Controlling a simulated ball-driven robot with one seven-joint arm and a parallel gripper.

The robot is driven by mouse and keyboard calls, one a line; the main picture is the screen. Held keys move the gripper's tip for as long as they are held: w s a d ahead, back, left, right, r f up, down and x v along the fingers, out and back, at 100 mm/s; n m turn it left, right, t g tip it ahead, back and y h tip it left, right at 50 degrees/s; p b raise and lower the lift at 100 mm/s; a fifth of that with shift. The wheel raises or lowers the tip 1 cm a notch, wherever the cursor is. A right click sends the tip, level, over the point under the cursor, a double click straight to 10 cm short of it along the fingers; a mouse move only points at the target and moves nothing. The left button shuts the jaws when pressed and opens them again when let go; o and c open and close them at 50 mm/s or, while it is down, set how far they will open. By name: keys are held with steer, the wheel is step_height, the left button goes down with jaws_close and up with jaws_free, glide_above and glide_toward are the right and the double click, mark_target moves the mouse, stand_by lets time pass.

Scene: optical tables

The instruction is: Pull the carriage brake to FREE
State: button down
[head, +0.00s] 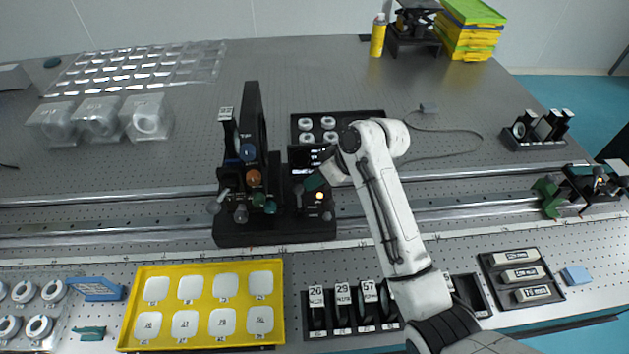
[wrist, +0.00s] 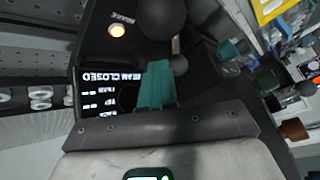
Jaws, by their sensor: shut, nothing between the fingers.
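The black carriage (head: 262,232) stands on the rail left of centre in the head view, with a small dark display (head: 305,157) and a glowing amber lamp (head: 320,195). In the wrist view, the amber lamp (wrist: 117,30) sits beside a small label too blurred to read surely. A black ball knob (wrist: 162,15), perhaps the brake handle, is close to the lamp. My gripper (head: 313,182) is at the carriage's right part. Its teal fingers (wrist: 157,68) are shut and empty, just short of the knob in the picture; whether they touch it cannot be told.
Coloured knobs (head: 254,177) crowd the carriage left of my gripper. A black tray of round parts (head: 377,120) lies behind. A yellow tray (head: 137,310) and a black lens rack (head: 330,323) lie in front. The rail (head: 460,207) is bare to the right up to a green clamp.

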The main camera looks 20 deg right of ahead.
steer(key=shift+s+a+n+t+b, duration=0.3)
steer(key=shift+s+n+t+b, duration=0.1)
steer(key=shift+s+t, duration=0.45)
steer(key=shift+s+a+f+n+t+h+b, duration=0.15)
steer(key=shift+s+n+t+b, duration=0.1)
steer(key=shift+s+t+b, duration=0.25)
steer(key=shift+s+a+n+t+h+b, duration=0.15)
steer(key=shift+s+n+t+b, duration=0.15)
steer(key=shift+t+b, duration=0.35)
steer(key=s+t+b, duration=0.1)
steer(key=b, duration=0.1)
steer(key=n+t+b, duration=0.1)
steer(key=b, duration=0.1)
steer(key=s+t+b, duration=0.1)
steer(key=b, duration=0.1)
steer(key=shift+s+a+f+n+t+h, duration=0.25)
steer(key=shift+s+a+n+t+h, duration=0.05)
steer(key=shift+a+n, duration=0.05)
steer(key=shift+r, duration=0.15)
steer(key=shift+r+p, duration=0.9)
